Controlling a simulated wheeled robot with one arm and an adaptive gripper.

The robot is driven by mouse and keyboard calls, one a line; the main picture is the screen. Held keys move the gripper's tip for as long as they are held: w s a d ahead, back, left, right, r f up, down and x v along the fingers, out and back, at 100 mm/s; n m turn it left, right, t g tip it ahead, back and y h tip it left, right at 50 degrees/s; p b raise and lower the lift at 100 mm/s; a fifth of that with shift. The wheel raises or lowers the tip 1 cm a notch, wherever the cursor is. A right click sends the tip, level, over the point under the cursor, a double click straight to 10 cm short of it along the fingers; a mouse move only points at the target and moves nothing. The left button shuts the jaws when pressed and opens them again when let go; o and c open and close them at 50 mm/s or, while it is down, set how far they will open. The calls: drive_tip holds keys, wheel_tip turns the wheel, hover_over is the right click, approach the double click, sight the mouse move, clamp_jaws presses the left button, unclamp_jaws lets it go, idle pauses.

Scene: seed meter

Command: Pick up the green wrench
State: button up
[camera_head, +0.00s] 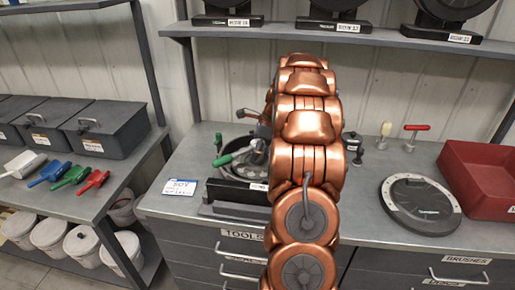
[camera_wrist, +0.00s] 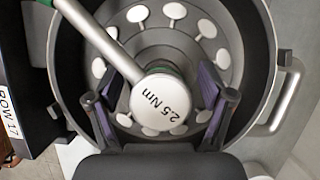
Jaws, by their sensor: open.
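The wrench shows in the wrist view as a silver shaft (camera_wrist: 100,38) running from the upper left to a round white head marked 2.5 Nm (camera_wrist: 158,104). A bit of green shows at the top left edge and behind the head. In the head view its green handle (camera_head: 222,160) points left, over a round dark seed meter (camera_head: 232,142) on the counter. My gripper (camera_wrist: 162,108) is open, with one finger on each side of the round head. Contact cannot be told. In the head view my arm hides most of the gripper and part of the meter.
The seed meter's rim and side handle (camera_wrist: 288,95) surround the gripper closely. On the counter (camera_head: 350,215) are a SOY card (camera_head: 180,187), a black disc (camera_head: 420,204), a red bin (camera_head: 480,178) and a red-handled tool (camera_head: 414,132). A shelf (camera_head: 400,38) hangs above.

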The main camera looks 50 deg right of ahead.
clamp_jaws()
idle(0.6)
